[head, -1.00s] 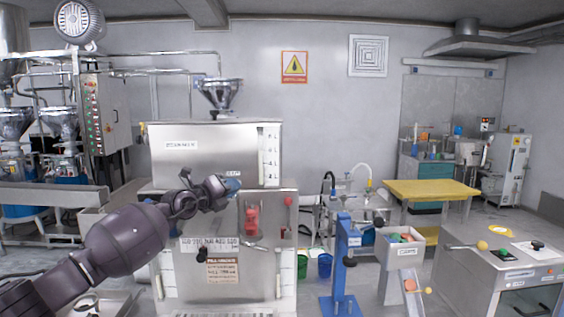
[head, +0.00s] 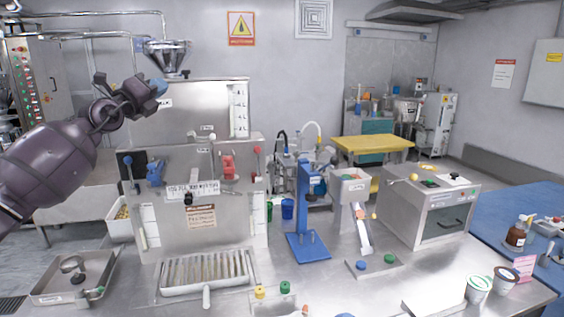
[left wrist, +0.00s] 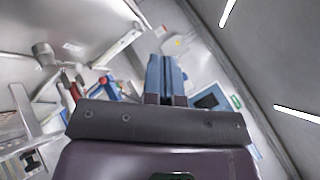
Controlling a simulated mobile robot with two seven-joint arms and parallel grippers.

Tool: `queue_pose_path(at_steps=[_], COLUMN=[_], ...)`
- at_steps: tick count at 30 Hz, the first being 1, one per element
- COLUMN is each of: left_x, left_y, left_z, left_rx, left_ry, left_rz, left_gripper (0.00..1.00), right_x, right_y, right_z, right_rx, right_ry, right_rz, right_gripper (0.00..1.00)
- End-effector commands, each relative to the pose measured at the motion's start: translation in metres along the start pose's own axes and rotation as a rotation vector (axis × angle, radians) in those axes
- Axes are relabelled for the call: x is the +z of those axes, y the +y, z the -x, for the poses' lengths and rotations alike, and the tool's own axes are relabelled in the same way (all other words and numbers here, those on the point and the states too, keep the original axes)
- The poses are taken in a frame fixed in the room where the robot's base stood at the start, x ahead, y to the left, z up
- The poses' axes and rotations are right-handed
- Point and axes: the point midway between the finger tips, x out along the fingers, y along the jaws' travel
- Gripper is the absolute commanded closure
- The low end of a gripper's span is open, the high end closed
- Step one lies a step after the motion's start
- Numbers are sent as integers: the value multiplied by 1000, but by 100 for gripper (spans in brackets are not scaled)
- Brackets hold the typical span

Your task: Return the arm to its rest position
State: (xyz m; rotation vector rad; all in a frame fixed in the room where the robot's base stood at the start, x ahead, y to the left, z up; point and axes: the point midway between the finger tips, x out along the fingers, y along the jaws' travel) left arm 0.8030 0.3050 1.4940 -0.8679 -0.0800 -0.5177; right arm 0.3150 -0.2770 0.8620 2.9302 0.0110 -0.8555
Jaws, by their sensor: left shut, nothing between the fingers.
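My left arm comes in from the left in the head view and is raised. My left gripper (head: 158,88) is shut and empty, in front of the upper left part of the steel grinder machine (head: 195,115). The left wrist view shows its two blue fingers (left wrist: 166,75) pressed together with nothing between them. The grinder has a funnel hopper (head: 165,55) on top, a blue handle (head: 154,172) and a red handle (head: 228,165) on its front panel. I cannot tell whether the gripper touches the machine. My right gripper is not in view.
A slatted tray (head: 207,272) lies below the grinder. A metal pan (head: 48,292) stands at the left. A blue stand (head: 308,245), a small chute (head: 362,235) and a steel box (head: 430,215) stand to the right. A yellow table (head: 372,145) is behind.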

Motion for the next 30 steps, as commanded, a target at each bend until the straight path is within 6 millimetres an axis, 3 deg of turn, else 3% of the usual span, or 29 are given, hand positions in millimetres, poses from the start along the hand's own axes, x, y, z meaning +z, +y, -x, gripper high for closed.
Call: queue_pose_path(at_steps=[8,11,14,17,23,30], left_x=[5,-5,-27,-59,-133,-219], left_y=[-52,-69,-67,-49,13,86], left_z=[2,5,13,27,70,139], left_rx=[-176,-239,-272,-271,-180,-9], left_ry=[-71,-86,-98,-110,-145,-207], left_rz=[126,225,365,535,895,1262], left_gripper=[100,100,100,100,100,100], right_x=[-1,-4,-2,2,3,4], right_y=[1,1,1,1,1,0], right_z=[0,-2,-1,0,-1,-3], right_rx=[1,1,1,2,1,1], right_ry=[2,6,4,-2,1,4], right_rz=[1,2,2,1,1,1], right_gripper=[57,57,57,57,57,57])
